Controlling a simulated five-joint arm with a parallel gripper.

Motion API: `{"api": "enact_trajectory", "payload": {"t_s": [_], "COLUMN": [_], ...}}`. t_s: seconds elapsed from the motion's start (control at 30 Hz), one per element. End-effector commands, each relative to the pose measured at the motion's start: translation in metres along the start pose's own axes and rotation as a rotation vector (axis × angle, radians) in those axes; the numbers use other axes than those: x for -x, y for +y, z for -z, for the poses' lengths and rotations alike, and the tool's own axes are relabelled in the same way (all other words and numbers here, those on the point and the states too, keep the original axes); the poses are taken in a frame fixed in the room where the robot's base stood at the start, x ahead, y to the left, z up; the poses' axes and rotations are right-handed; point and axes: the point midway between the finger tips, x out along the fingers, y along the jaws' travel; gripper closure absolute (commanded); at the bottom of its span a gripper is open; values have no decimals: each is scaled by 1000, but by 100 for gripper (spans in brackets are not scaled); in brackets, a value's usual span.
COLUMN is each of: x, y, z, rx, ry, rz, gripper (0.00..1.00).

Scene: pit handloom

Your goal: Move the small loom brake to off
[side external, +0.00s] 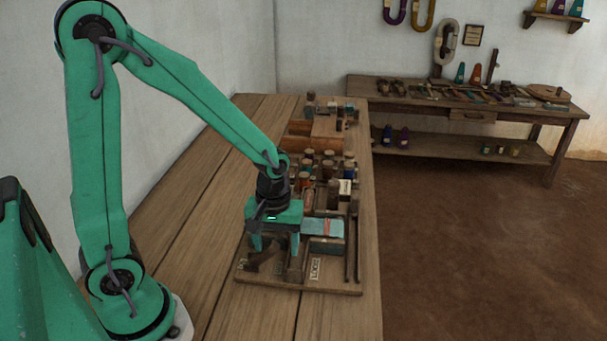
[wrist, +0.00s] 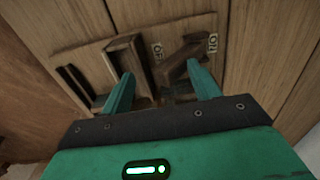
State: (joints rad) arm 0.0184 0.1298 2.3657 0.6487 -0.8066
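The small loom brake (wrist: 188,62) is a dark wooden lever on a wooden board. In the wrist view it slants between two pale labels, with its upper end near the right label (wrist: 212,43), which appears to read ON. The left label (wrist: 157,50) appears to read OFF. My gripper (wrist: 160,82) is open, with its teal fingers spread. Its right finger is close to the lever and overlaps it in view; contact cannot be told. In the side external view my gripper (side external: 275,250) is low over the front of the board, with the dark lever (side external: 264,258) partly hidden below it.
A raised wooden frame (wrist: 127,58) stands left of the labels, close to my left finger. The board (side external: 335,288) also carries several bobbins, blocks and a teal-topped piece (side external: 322,228) behind my gripper. The bench top (side external: 200,230) left of the board is clear.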

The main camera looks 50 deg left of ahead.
Motion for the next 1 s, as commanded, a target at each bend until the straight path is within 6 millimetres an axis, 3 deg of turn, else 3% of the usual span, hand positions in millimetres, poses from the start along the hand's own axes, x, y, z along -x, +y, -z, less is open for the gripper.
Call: {"api": "enact_trajectory", "payload": {"t_s": [0.03, 0.77, 0.8, 1.0], "x": [-8, -8, -8, -8], "y": [0, -8, -8, -8], "z": [-3, -3, -3, -3], "rx": [-9, -8, -8, -6], "ry": [-2, -3, -2, -2], "rz": [2, 3, 2, 2], "gripper": [62, 62, 53, 55]}}
